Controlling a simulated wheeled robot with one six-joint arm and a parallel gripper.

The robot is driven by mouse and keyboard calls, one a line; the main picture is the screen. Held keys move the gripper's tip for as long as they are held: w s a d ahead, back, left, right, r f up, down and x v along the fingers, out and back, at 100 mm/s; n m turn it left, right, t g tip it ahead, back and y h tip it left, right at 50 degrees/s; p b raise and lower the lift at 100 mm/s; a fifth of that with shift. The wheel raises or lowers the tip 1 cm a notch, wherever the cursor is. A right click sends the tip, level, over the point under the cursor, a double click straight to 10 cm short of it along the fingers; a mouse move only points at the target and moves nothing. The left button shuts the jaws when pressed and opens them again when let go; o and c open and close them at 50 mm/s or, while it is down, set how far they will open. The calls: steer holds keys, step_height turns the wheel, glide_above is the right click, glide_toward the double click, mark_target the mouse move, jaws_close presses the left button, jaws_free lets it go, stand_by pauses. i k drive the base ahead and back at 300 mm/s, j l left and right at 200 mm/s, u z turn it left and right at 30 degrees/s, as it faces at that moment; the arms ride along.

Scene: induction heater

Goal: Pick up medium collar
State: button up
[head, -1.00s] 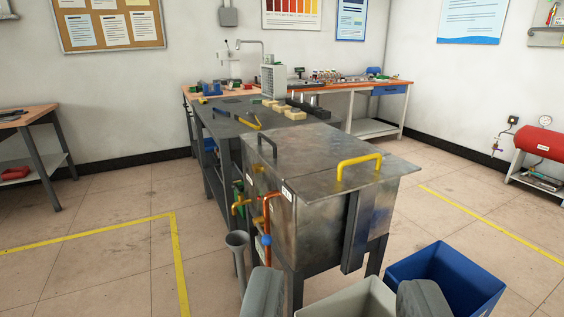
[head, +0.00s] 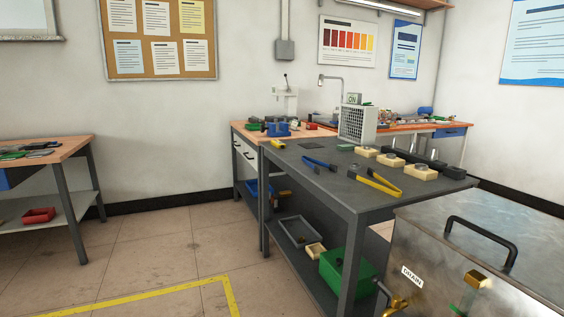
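Three beige blocks stand in a row on the dark grey workbench (head: 330,185), near its back right side. Small grey pieces that look like collars sit on them. The middle block (head: 390,160) carries one (head: 391,155), which may be the medium collar. It is too small to tell its size for sure. The right block (head: 421,173) carries another piece. The left block (head: 366,152) is farthest away. My gripper is not in view.
Blue-handled tongs (head: 318,163) and yellow tongs (head: 374,182) lie on the bench. A metal tank (head: 440,250) with a black handle stands at the front right. A dark bar lies behind the blocks. The floor left of the bench is clear.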

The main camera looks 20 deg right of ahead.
mark_target(354, 166)
steer(key=i+j+u, duration=0.15)
steer(key=i, duration=0.7)
steer(key=i+u, duration=0.1)
steer(key=i, duration=0.7)
steer(key=i+l+z, duration=0.1)
steer(key=i+z, duration=0.85)
steer(key=i+j+z, duration=0.25)
steer(key=z, duration=0.25)
steer(key=i+z, duration=0.45)
steer(key=i+j, duration=0.05)
